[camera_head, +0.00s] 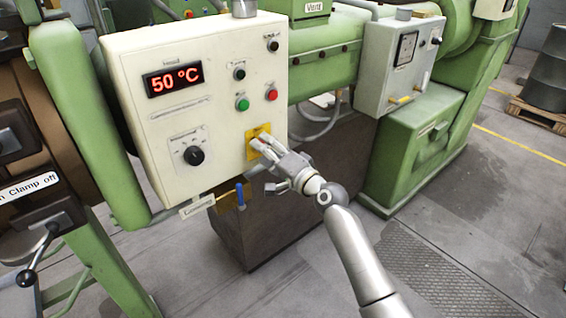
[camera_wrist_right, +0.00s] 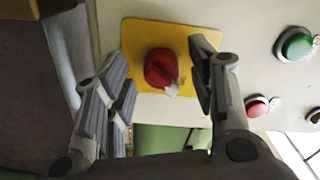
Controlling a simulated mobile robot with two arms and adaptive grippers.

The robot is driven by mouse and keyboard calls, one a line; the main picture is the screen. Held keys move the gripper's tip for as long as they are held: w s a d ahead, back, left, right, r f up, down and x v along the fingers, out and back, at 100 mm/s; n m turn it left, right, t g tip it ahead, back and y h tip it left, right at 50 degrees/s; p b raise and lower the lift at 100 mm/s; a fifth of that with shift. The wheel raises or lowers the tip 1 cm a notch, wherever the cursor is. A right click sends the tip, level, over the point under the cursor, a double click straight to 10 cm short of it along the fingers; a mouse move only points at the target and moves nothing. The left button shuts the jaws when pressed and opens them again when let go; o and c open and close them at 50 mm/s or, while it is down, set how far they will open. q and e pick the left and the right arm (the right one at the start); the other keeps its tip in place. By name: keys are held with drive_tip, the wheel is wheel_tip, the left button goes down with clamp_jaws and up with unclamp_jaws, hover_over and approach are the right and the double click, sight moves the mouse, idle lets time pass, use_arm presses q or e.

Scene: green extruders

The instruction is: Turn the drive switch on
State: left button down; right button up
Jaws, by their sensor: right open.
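The drive switch is a red rotary knob (camera_wrist_right: 161,69) on a yellow plate (camera_wrist_right: 192,31), in the right wrist view. In the head view the yellow plate (camera_head: 252,151) is at the lower right of the white control panel (camera_head: 215,100), and my gripper partly covers the knob. My right gripper (camera_head: 262,144) is in front of the plate. In the wrist view its open fingers (camera_wrist_right: 165,82) stand on both sides of the red knob; I cannot tell whether they touch it. My left gripper is not in view.
The panel also bears a 50 °C display (camera_head: 173,79), a black dial (camera_head: 193,155), a green button (camera_head: 242,104) and a red button (camera_head: 271,95). A blue-handled valve (camera_head: 240,195) is below the panel. A second grey box (camera_head: 400,65) is at the right.

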drive_tip(key=v, duration=1.1)
drive_tip(key=s+d+f+g+h, duration=0.1)
drive_tip(key=s+d+f+h, duration=0.1)
drive_tip(key=f, duration=0.9)
drive_tip(key=s+d+f+n+g+h, duration=0.1)
drive_tip(key=s+d+f+g+h, duration=0.15)
drive_tip(key=f, duration=0.75)
drive_tip(key=s+d+f+g+h, duration=0.1)
drive_tip(key=d+f, duration=0.1)
drive_tip(key=f, duration=0.9)
drive_tip(key=s+d+f+n+g+h, duration=0.1)
drive_tip(key=s+d+f+g, duration=0.15)
drive_tip(key=s+f, duration=0.65)
drive_tip(key=s+d+f+n+g+h, duration=0.1)
drive_tip(key=s+d+f+n+h, duration=0.15)
drive_tip(key=s+f, duration=0.6)
drive_tip(key=s+d+f+n+g, duration=0.1)
drive_tip(key=s+f, duration=0.4)
drive_tip(key=s, duration=0.5)
drive_tip(key=s+d+f+n+g+h, duration=0.1)
drive_tip(key=s+f, duration=0.4)
drive_tip(key=s, duration=0.5)
drive_tip(key=s+d+f+n+g, duration=0.3)
drive_tip(key=s+f, duration=0.2)
drive_tip(key=s, duration=0.6)
drive_tip(key=shift+d+g+h, duration=0.25)
drive_tip(key=shift+g+h, duration=0.05)
